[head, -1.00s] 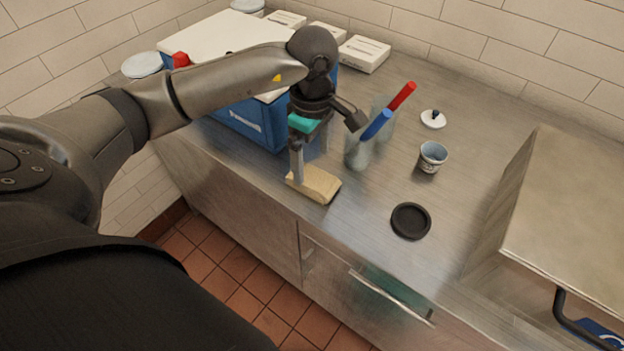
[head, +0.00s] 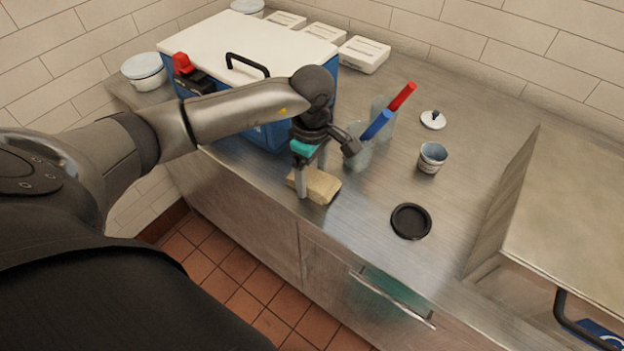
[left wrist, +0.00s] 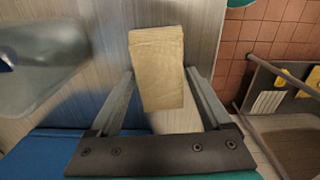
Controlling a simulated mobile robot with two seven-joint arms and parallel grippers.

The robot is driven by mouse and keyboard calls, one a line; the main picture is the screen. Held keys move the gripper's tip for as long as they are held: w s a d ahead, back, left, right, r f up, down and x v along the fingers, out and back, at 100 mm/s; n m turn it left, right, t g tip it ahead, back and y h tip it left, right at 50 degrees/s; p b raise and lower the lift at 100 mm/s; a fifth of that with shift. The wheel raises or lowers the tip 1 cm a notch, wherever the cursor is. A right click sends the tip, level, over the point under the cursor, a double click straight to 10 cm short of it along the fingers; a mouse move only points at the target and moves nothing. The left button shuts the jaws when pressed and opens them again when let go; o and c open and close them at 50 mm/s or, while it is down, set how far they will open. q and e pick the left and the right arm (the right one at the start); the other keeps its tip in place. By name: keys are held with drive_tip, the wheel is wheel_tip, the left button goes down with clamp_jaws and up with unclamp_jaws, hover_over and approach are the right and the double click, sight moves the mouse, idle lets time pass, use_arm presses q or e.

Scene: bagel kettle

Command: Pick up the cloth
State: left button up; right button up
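The cloth (head: 324,187) is a tan folded block lying near the front edge of the steel counter, in front of the blue cooler. It also shows in the left wrist view (left wrist: 158,65), between the two finger tips. My left gripper (head: 312,182) points down at the cloth; in the left wrist view its fingers (left wrist: 160,72) are spread wide, one on each side of the cloth. I cannot tell if either finger touches it. The near finger hides part of the cloth in the head view. My right gripper is not in view.
The blue cooler (head: 268,134) with a white lid stands behind my left arm. Clear containers with a blue-handled (head: 377,125) and a red-handled tool (head: 402,96) stand right of the gripper. A black disc (head: 411,221) and a small cup (head: 432,157) lie farther right. Counter between is clear.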

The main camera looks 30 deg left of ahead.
sight(312, 178)
use_arm(q)
drive_tip(key=c, duration=0.9)
drive_tip(key=shift+c, duration=0.2)
wheel_tip(312, 178, up, 20)
drive_tip(key=p, duration=0.1)
